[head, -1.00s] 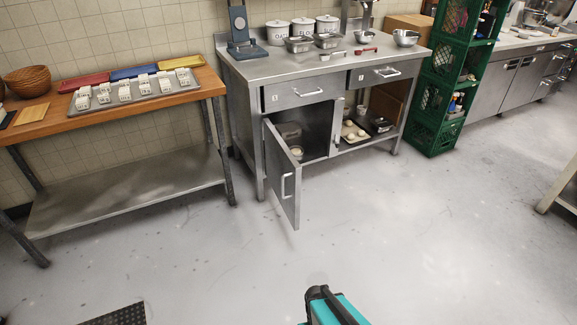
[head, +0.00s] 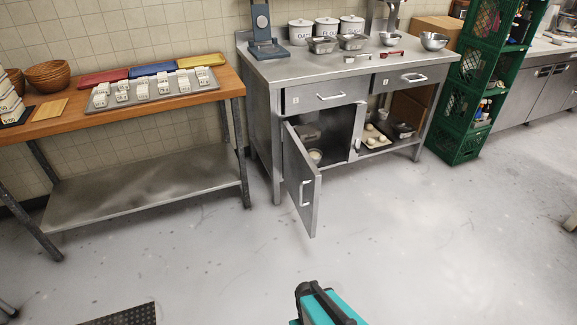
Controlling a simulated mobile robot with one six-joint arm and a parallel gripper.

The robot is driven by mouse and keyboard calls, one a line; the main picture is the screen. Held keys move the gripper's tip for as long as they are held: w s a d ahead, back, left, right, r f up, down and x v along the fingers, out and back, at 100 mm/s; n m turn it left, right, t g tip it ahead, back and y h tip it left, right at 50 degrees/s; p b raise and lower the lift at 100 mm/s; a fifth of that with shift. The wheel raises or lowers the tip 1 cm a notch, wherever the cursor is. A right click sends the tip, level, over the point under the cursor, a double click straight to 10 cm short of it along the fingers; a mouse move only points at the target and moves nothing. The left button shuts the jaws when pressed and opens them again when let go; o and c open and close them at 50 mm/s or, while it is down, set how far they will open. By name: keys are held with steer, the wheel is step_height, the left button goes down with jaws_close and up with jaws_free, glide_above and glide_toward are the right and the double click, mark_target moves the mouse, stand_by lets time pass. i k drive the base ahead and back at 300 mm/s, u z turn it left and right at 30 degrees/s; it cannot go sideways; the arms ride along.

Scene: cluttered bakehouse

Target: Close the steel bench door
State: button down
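The steel bench (head: 300,72) stands against the tiled wall, with two drawers that look shut. Its steel door (head: 302,180) below the left drawer stands wide open, hinged at the left and swung out toward me. A bar handle (head: 305,194) is on the door's face near its free edge. Inside the open left compartment are a few containers, partly hidden by the door. My gripper is not in view; a teal and black part of my own body shows at the bottom, apart from the door.
A wooden-topped table (head: 150,106) with a lower shelf stands left of the bench. Green crates (head: 466,115) are stacked right of it. A dark floor mat (head: 125,314) lies at the bottom left. The grey floor before the door is clear.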

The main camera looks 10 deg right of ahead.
mark_target(302, 178)
steer(key=u, duration=0.45)
steer(key=i, duration=0.55)
steer(key=u, duration=0.65)
steer(key=i, duration=0.65)
steer(key=u, duration=0.25)
